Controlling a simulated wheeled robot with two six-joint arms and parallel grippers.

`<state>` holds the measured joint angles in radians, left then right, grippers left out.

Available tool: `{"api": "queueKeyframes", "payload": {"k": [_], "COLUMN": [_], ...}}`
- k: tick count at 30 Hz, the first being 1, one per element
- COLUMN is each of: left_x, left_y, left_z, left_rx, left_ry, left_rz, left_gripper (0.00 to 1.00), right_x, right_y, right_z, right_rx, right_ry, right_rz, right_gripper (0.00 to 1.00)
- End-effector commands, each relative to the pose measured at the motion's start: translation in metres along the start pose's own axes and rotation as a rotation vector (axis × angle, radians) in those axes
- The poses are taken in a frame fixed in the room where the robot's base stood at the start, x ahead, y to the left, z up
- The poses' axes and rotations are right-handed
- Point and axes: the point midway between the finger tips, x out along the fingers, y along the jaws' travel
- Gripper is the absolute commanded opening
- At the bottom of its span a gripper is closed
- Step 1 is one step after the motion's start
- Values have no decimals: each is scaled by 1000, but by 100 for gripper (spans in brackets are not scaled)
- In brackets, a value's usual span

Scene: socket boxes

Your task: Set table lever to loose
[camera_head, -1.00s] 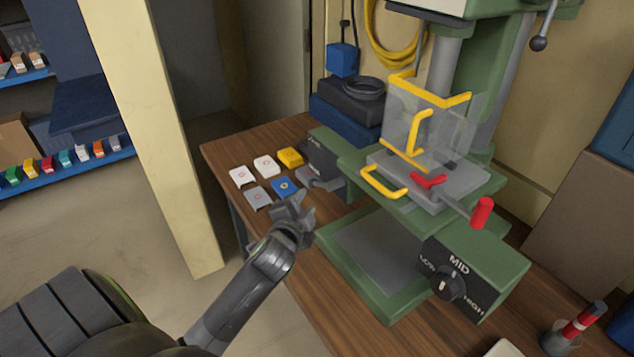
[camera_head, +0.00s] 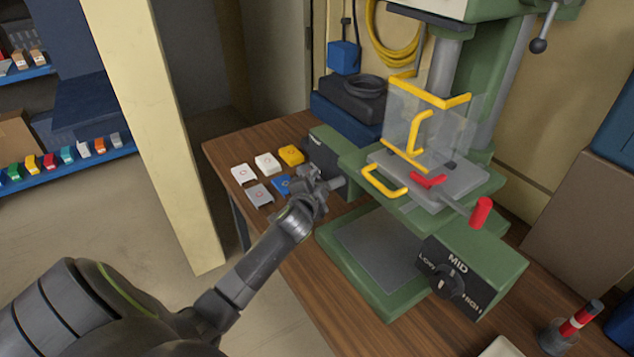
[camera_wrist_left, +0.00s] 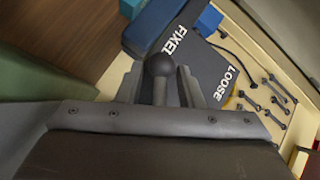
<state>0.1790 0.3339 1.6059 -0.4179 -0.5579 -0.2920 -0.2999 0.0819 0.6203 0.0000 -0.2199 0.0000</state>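The table lever (camera_head: 336,183) is a short grey bar at the dark label box (camera_head: 322,154) on the drill press's left side. My right gripper is not in view.
Coloured socket boxes (camera_head: 265,163) lie on the wooden table (camera_head: 225,148) left of my gripper. The green press base (camera_head: 365,285), yellow handle (camera_head: 382,183), clear guard (camera_head: 425,125) and red-handled vise (camera_head: 481,212) stand close on the right.

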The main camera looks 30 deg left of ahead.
Motion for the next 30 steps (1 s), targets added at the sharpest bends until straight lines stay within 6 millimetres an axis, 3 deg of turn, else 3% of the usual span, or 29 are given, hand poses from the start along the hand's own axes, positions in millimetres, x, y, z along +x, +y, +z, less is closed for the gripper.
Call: {"api": "queueKeyframes", "payload": {"k": [5, 12, 23, 30], "left_x": [0, 0, 0, 2], "left_y": [0, 0, 0, -4], "left_z": [0, 0, 1, 1], "left_rx": [0, 0, 15, 94], "left_ry": [0, 0, 4, 26], "left_rz": [0, 0, -13, -84], "left_gripper": [31, 0, 0, 0], "right_x": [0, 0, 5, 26], "right_y": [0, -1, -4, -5], "right_z": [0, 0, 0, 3], "right_rx": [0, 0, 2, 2], "right_ry": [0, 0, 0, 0], "right_rz": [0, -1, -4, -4], "right_gripper": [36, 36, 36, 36]}}
